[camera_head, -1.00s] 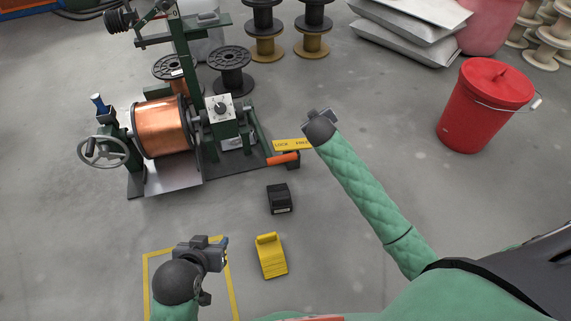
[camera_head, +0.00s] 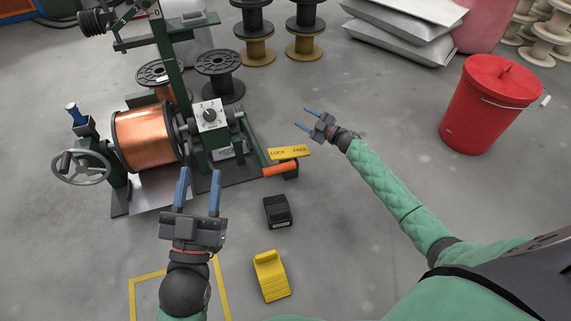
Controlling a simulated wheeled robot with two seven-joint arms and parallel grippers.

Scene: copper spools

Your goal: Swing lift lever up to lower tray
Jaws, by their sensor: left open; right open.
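A green machine holds a copper-wound spool (camera_head: 148,138) above a pale flat tray-like plate (camera_head: 160,192). An orange-gripped lever (camera_head: 280,169) lies low at the machine's right side, beside a yellow LOCK/FREE plate (camera_head: 290,152). I cannot tell for sure that it is the lift lever. My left gripper (camera_head: 199,184) is open and empty, fingers pointing away from me, in front of the machine and left of the orange grip. My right gripper (camera_head: 303,118) is open and empty, to the right of and beyond the LOCK/FREE plate. Neither gripper touches the lever.
A black block (camera_head: 277,211) and a yellow wedge-shaped block (camera_head: 270,276) lie on the floor right of my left gripper. A handwheel (camera_head: 82,167) is at the machine's left. A red bucket (camera_head: 490,105) stands right.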

